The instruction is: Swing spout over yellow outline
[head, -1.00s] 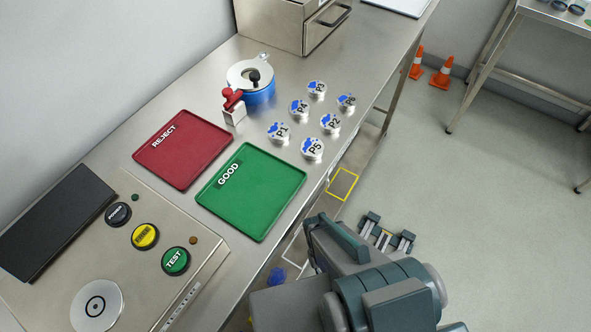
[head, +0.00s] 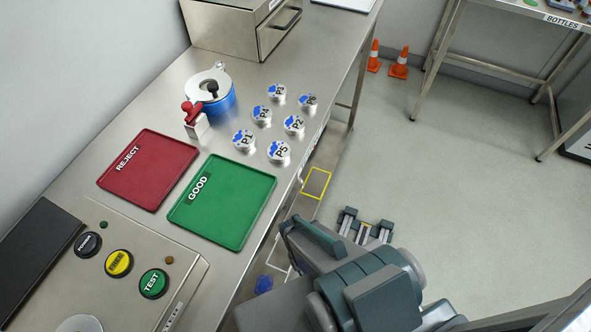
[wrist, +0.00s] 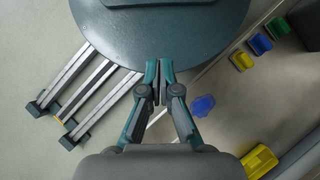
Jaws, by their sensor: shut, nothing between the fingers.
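I cannot pick out a spout for certain in either view. A blue round pot (head: 221,104) with a pale ring top and a dark knob stands on the bench; a small metal tab shows at its back. My gripper (wrist: 159,97) is shut and empty in the wrist view, above the floor and my own dark round base.
The bench holds a red REJECT tray (head: 148,168), a green GOOD tray (head: 222,202), a red-handled stamp (head: 195,121), several labelled pucks (head: 279,151) and a button panel (head: 125,275). Orange cones (head: 399,64) and a BOTTLES table (head: 520,12) stand beyond.

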